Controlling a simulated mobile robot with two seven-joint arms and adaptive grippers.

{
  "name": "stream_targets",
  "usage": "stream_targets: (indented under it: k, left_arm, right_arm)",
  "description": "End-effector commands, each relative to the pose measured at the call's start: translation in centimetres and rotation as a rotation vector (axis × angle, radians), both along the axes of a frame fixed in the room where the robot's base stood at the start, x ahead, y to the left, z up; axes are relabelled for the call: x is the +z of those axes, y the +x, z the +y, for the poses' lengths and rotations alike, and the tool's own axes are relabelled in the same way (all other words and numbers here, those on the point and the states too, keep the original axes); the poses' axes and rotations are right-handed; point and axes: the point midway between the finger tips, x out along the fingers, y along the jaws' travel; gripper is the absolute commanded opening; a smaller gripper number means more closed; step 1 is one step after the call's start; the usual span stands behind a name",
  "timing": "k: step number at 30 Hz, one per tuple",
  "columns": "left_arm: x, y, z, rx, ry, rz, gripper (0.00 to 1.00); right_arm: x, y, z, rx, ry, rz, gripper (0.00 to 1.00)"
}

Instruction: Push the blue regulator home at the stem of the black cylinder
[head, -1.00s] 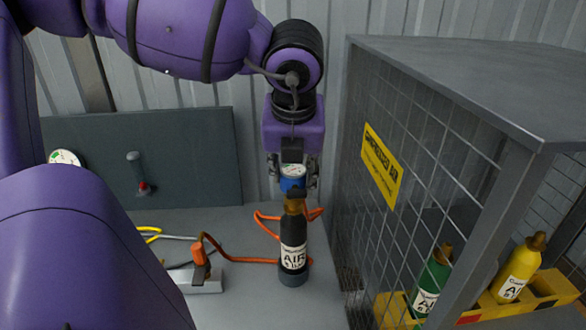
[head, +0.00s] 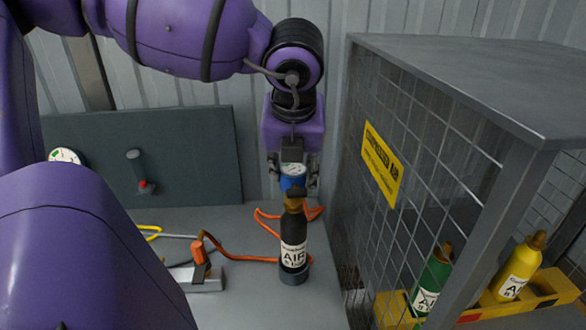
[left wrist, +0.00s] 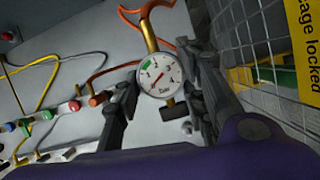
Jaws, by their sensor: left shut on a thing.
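The blue regulator (head: 293,183) with its white round gauge is between the fingers of my left gripper (head: 293,186), which is shut on it. The black cylinder (head: 293,233) with a white AIR label stands upright on the bench directly below. Its brass neck (head: 294,205) is right under the regulator. Whether the regulator is seated on the stem or a gap remains cannot be told. In the left wrist view the gauge (left wrist: 160,76) faces the camera between the dark fingers, with brass parts beside it; the cylinder body is not clear there. My right gripper is not in view.
A mesh cage (head: 440,75) with a yellow sign stands close on the right, holding a green cylinder (head: 432,280) and a yellow cylinder (head: 518,268). An orange hose (head: 240,258) lies left of the black cylinder. A grey panel (head: 195,160) stands behind at left.

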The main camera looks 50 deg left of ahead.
Motion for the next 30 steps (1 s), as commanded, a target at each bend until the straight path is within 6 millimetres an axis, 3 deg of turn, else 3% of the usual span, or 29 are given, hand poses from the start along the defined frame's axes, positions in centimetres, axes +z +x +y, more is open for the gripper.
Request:
stream_targets:
  k: [27, 28, 30]
  left_arm:
    - [-1.2, 0.1, 0.0, -0.001, 0.000, -0.003, 0.00]
    - [-1.2, 0.1, 0.0, -0.001, 0.000, -0.003, 0.39]
    - [-1.2, 0.1, 0.0, 0.000, 0.001, -0.002, 0.48]
  right_arm:
    - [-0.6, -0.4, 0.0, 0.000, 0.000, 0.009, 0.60]
    - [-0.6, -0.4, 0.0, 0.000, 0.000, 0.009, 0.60]
    - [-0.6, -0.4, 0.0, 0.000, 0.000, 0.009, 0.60]
